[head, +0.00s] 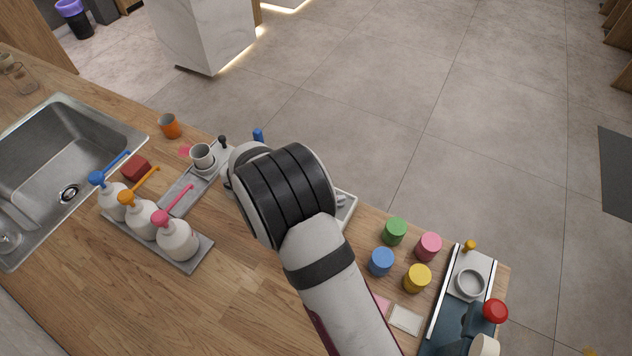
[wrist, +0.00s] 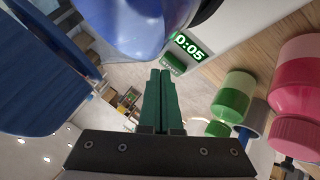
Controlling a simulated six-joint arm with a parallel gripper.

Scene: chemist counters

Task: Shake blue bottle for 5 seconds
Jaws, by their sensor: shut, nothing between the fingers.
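The blue bottle (head: 381,262) stands on the wooden counter in the head view, in a group with green, pink and yellow bottles. My gripper (wrist: 162,75) is shut and empty in the wrist view, its two dark green fingers together. A glossy blue rounded shape (wrist: 140,25) fills the top of the wrist view, very close to the camera; I cannot tell whether it is the blue bottle. In the head view my arm hides the gripper.
The green bottle (head: 395,231), pink bottle (head: 428,247) and yellow bottle (head: 417,278) stand close around the blue one. Pump bottles (head: 178,240) stand on a grey tray at left, near the sink (head: 65,150). A timer display (wrist: 188,44) reads 0:05.

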